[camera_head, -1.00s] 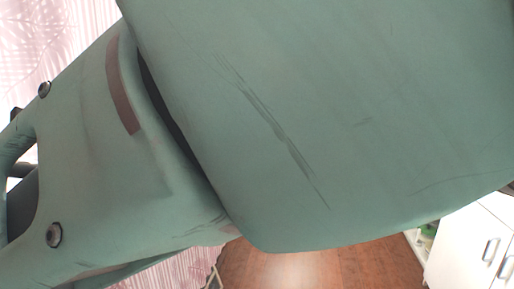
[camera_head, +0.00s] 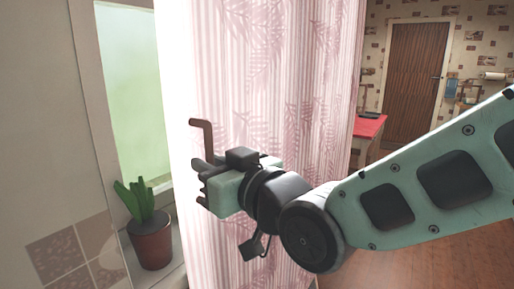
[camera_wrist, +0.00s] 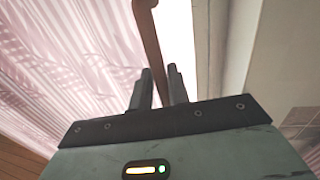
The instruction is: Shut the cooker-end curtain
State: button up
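The pink curtain (camera_head: 285,90), with stripes and leaf shapes, hangs in folds in the middle of the head view. It also fills the left of the wrist view (camera_wrist: 60,60). A brown bent handle (camera_head: 207,135) stands out at the curtain's left edge. In the wrist view the handle (camera_wrist: 148,30) runs down between my two dark fingers. My gripper (camera_head: 199,176) is in front of the curtain's left edge. Its fingers (camera_wrist: 160,75) are close together with the handle filling the narrow gap. The handle's lower end is hidden. Whether this is the cooker-end curtain I cannot tell.
Left of the curtain is a window (camera_head: 137,95) with greenish glass. A potted plant (camera_head: 151,240) stands on the ledge below it. Behind the curtain are a red-topped table (camera_head: 369,128) and a brown door (camera_head: 411,75). Wooden floor (camera_head: 430,262) is clear at right.

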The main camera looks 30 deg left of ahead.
jog(key=shift+w, duration=1.05)
jog(key=shift+d, duration=0.1)
jog(key=v, duration=2)
dwell(0.8)
jog(key=shift+c, duration=0.4)
